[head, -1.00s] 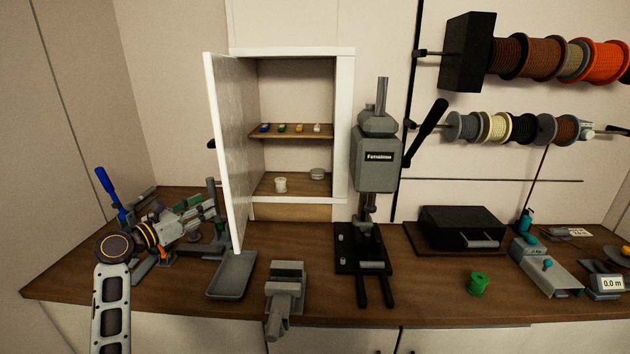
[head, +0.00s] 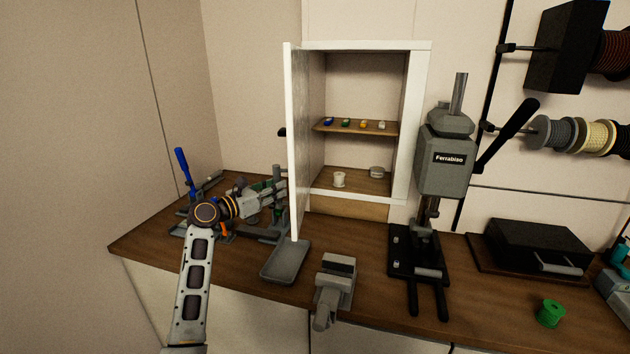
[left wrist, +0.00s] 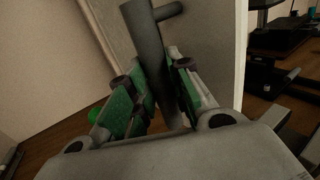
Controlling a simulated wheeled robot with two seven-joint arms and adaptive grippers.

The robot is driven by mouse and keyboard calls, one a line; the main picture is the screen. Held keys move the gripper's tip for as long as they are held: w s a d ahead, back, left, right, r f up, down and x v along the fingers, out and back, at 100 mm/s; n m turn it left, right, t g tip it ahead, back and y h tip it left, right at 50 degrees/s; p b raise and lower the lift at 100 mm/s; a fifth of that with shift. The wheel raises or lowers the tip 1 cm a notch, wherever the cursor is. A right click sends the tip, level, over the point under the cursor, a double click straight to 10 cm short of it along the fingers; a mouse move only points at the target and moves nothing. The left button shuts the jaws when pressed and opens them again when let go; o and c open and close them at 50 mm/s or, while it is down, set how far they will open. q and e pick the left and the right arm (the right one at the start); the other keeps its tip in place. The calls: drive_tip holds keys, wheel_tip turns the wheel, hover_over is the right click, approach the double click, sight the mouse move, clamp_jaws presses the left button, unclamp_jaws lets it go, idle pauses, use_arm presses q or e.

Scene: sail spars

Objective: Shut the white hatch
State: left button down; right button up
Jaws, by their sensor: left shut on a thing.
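The white hatch (head: 292,140) is the door of a white wall cabinet (head: 418,120). It stands wide open, seen nearly edge-on, with the cabinet inside in view. My right gripper is not in view.
A grey tray (head: 285,262) lies below the hatch's free edge, with a grey vise (head: 335,285) to its right. A press (head: 445,165) stands right of the cabinet. A blue-handled tool (head: 184,170) stands behind my left arm. Small items sit on the cabinet shelf (head: 355,127).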

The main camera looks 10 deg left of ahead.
sight(298, 191)
use_arm(q)
drive_tip(key=shift+w+d+r+p, duration=0.1)
drive_tip(key=shift+w+d+p, duration=0.1)
drive_tip(key=shift+d+p, duration=1.3)
drive_tip(key=shift+w+d+r+p, duration=0.15)
drive_tip(key=shift+d+p, duration=0.75)
drive_tip(key=shift+d, duration=1.15)
drive_tip(key=shift+f, duration=0.15)
drive_tip(key=shift+d, duration=0.1)
drive_tip(key=w+d, duration=0.2)
drive_tip(key=d, duration=0.5)
drive_tip(key=shift+w+d+p, duration=0.15)
drive_tip(key=shift+w+p, duration=0.05)
drive_tip(key=shift+p, duration=0.1)
drive_tip(key=shift+f, duration=0.1)
drive_tip(key=w+d, duration=0.4)
drive_tip(key=d, duration=0.2)
drive_tip(key=shift+d, duration=0.25)
